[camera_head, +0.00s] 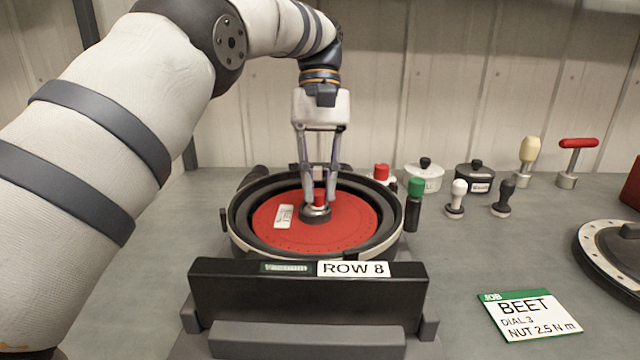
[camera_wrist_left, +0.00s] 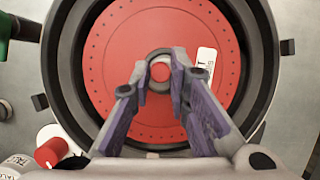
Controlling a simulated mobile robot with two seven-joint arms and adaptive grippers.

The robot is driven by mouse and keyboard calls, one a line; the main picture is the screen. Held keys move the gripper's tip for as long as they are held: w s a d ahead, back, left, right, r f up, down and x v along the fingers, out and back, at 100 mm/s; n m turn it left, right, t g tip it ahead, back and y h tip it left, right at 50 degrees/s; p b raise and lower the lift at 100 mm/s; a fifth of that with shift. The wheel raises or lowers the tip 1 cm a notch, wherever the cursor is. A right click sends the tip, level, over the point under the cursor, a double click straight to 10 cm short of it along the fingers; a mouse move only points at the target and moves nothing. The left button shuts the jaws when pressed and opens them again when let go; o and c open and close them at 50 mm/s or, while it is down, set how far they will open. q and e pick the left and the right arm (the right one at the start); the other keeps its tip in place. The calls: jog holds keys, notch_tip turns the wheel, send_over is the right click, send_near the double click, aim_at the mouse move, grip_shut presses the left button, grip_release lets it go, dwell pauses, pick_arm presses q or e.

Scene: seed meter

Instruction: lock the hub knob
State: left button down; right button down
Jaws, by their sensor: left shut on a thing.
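The hub knob (camera_head: 318,197) has a red top and a dark round base. It sits at the middle of the red seed disc (camera_head: 350,222) inside the black round meter housing (camera_head: 243,240). My left gripper (camera_head: 318,200) reaches down from above and is shut on the knob, with one finger on each side. In the left wrist view the knob's red top (camera_wrist_left: 160,72) shows between the two fingertips (camera_wrist_left: 160,84). A white label (camera_head: 284,216) lies on the disc. The knob's lower part is partly hidden by the fingers. My right gripper is not in view.
A black front block with a ROW 8 plate (camera_head: 353,268) stands before the housing. Behind and right are a green-capped tool (camera_head: 414,200), lidded pots (camera_head: 424,177) and several handled tools. A BEET job card (camera_head: 527,313) lies at right, near another round part (camera_head: 618,262).

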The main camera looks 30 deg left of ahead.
pick_arm(q)
jog(key=shift+d+f+m+g+y, duration=0.15)
jog(key=shift+m+y, duration=0.2)
jog(key=shift+m, duration=0.55)
jog(key=shift+f+m+g+y, duration=0.15)
jog(key=shift+m+y, duration=0.2)
jog(key=shift+m, duration=0.55)
jog(key=shift+r, duration=0.1)
jog(key=c, duration=1.5)
grip_release()
jog(key=shift+c, duration=0.2)
jog(key=shift+r, duration=0.15)
